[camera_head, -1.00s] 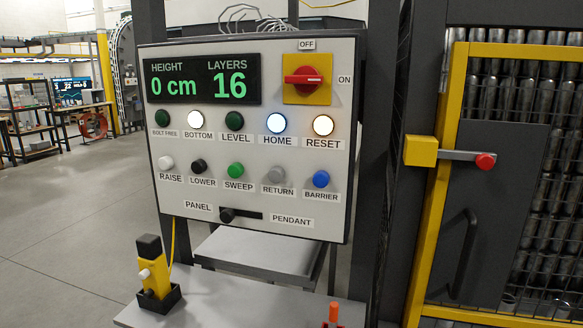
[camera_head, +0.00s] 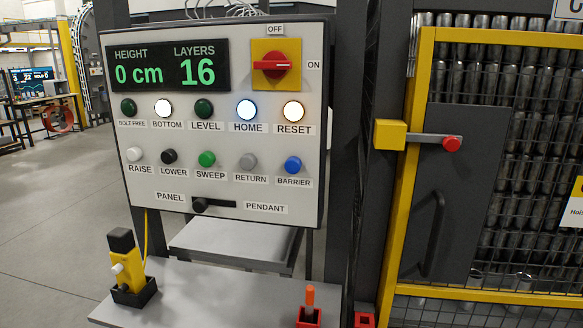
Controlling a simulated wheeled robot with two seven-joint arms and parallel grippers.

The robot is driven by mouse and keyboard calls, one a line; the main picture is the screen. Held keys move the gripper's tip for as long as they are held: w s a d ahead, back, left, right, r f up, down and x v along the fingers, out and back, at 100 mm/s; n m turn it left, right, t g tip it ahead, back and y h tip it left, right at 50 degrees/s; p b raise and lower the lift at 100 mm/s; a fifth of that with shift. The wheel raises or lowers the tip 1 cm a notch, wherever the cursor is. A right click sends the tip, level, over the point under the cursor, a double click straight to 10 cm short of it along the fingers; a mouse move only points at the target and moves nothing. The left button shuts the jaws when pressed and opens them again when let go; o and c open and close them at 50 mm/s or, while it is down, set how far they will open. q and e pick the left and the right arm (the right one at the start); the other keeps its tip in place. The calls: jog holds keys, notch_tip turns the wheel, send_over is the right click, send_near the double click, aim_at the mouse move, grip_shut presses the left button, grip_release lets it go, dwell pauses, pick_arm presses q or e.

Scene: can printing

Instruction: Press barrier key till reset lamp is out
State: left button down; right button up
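The control panel (camera_head: 232,130) stands in front of me. Its blue barrier key (camera_head: 292,165) is at the lower right of the key rows, above the label BARRIER. The reset lamp (camera_head: 293,111) is lit, glowing warm white above the label RESET. The bottom lamp (camera_head: 163,109) and the home lamp (camera_head: 246,110) are also lit. The bolt free and level lamps are dark green. The display (camera_head: 167,66) reads height 0 cm and layers 16. Neither of my grippers is in view, and nothing touches the barrier key.
A shelf (camera_head: 215,295) below the panel holds a yellow pendant (camera_head: 124,262) in a black holder and an orange-handled item (camera_head: 310,300). A yellow-framed mesh gate (camera_head: 409,170) with a red-knobbed latch (camera_head: 451,144) stands at right, with cans behind. Open floor lies left.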

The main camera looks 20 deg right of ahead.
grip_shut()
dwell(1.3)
